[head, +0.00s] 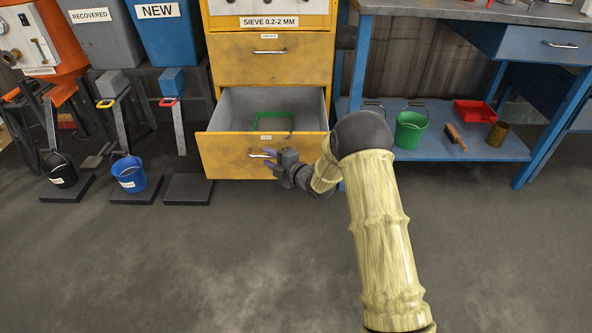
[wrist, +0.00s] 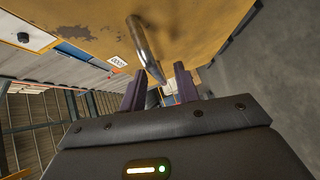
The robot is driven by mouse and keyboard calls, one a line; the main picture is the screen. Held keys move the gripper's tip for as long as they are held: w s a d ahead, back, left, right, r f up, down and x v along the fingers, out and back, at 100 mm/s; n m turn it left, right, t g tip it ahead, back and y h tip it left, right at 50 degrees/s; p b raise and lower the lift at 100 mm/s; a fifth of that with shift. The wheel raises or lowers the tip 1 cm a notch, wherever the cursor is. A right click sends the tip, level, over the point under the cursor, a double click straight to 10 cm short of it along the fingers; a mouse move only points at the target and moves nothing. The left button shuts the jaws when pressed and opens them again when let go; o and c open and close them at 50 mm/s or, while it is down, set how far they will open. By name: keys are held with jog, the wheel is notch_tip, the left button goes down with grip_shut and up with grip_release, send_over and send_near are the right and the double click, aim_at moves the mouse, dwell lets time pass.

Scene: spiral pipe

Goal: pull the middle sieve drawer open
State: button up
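The yellow sieve cabinet (head: 205,15) stands at the back centre. Its closed drawer (head: 235,62) shows a bar handle (head: 269,51). The drawer below it (head: 222,150) is pulled out, with an open grey interior and something green inside. My gripper (head: 268,154) is at the front of this open lower drawer, by its handle (head: 256,155). In the wrist view the curved metal handle (wrist: 146,47) runs down toward the gap between my purple fingers (wrist: 160,85). The fingers are apart. I cannot tell whether they touch the handle.
A blue bench (head: 440,148) stands right of the cabinet, with a green bucket (head: 409,132) and red tray (head: 475,111) on its shelf. A blue bucket (head: 129,175) and black bucket (head: 63,172) stand left. The floor (head: 220,260) in front is clear.

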jog(key=p+v, duration=0.5)
jog(key=v, duration=1)
jog(key=shift+s+d, duration=0.2)
jog(key=shift+w+r, duration=0.1)
jog(key=shift+r, duration=0.05)
jog(key=s+d+r+m+g+h+p, duration=0.3)
jog(key=s+d+r+m+h+p, duration=0.25)
jog(key=d+r+m+h, duration=0.5)
jog(key=s+r+m+g+p, duration=0.2)
jog(key=s+r+m+g, duration=0.15)
jog(key=s+m, duration=0.5)
jog(key=s+r+m+g+p, duration=0.3)
jog(key=s+r+m, duration=0.25)
jog(key=s, duration=0.65)
jog(key=w+p+v, duration=0.2)
jog(key=p+v, duration=1)
jog(key=w+a+r+p+v, duration=0.1)
jog(key=w+p+v, duration=0.2)
jog(key=p+v, duration=0.9)
jog(key=w+a+r+p+v, duration=0.1)
jog(key=w+p+v, duration=0.1)
jog(key=p+v, duration=1)
jog(key=shift+w+a+m+h+p, duration=0.35)
jog(key=shift+w+p, duration=0.2)
jog(key=shift+w, duration=0.15)
